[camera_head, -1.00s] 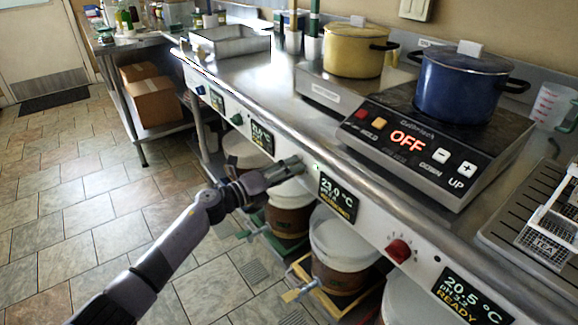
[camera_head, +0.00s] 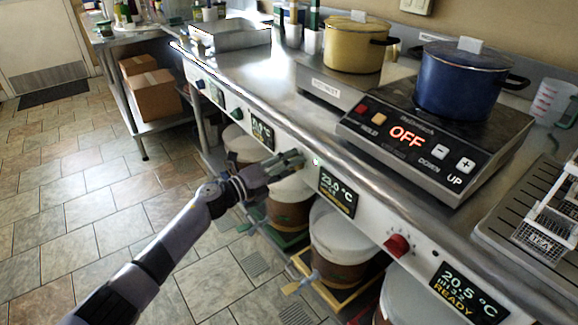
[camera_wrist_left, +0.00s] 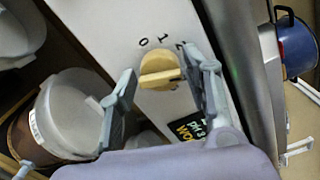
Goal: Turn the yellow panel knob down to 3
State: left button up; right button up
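The yellow knob (camera_wrist_left: 160,70) sits on the white front panel in the left wrist view. Its raised grip bar lies roughly crosswise in the picture. The marks 0 and 1 show beside it; other marks are hidden or out of view. My left gripper (camera_wrist_left: 161,62) is open, with one finger on each side of the knob; a gap shows on the left, and contact on the right is hard to tell. In the head view my left gripper (camera_head: 291,160) is at the panel and hides the knob. My right gripper is not in view.
A display reading about 23 °C (camera_head: 338,191) is right of my gripper. A red knob (camera_head: 397,245) and a green knob (camera_head: 237,114) are on the same panel. Lidded buckets (camera_head: 345,240) stand below. The hotplate (camera_head: 430,150) above reads OFF.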

pick_arm(q)
jog(key=shift+o, duration=0.8)
jog(key=v, duration=1.2)
